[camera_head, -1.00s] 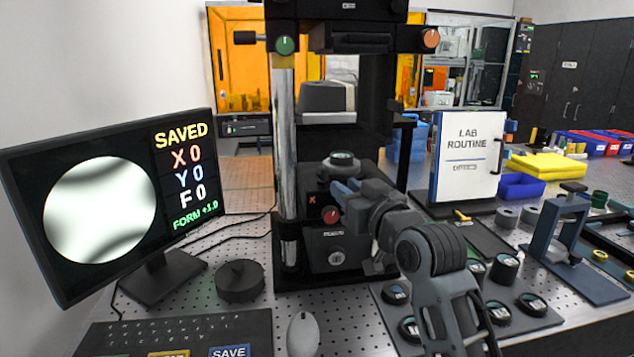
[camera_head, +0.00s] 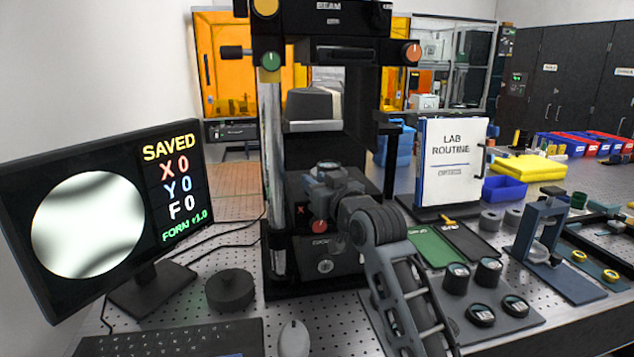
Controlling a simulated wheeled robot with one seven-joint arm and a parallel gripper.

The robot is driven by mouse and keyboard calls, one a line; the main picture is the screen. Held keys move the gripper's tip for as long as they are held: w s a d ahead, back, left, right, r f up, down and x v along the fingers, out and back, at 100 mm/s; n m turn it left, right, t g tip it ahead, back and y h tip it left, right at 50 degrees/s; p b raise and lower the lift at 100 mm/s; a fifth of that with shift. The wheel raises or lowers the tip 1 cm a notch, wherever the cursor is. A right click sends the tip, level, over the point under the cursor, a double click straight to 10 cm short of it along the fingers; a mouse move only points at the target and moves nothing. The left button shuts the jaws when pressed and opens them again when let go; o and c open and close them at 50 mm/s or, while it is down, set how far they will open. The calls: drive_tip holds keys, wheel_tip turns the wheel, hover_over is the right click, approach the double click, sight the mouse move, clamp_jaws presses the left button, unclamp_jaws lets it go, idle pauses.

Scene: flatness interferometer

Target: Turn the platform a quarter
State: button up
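The interferometer (camera_head: 272,160) stands at the centre, with a silver column, dark body and coloured knobs. The small platform inside it is mostly hidden behind my gripper; a round dark part with a pale top (camera_head: 328,165) shows just above the gripper. My gripper (camera_head: 323,184) reaches in from the lower right at platform height, close to that round part. Its fingertips are largely hidden, so I cannot tell whether they touch it or are open. The monitor (camera_head: 90,225) shows a grey shaded disc beside SAVED, X 0, Y 0, F 0 and FORM +1.0.
A dark round puck (camera_head: 230,291), keyboard (camera_head: 170,342) and mouse (camera_head: 294,338) lie at front left. A tray with several dark round pieces (camera_head: 480,314) lies right of my arm. A LAB ROUTINE board (camera_head: 450,165) and a blue clamp stand (camera_head: 540,240) stand further right.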

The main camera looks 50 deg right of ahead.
drive_tip(key=shift+c, duration=0.2)
clamp_jaws()
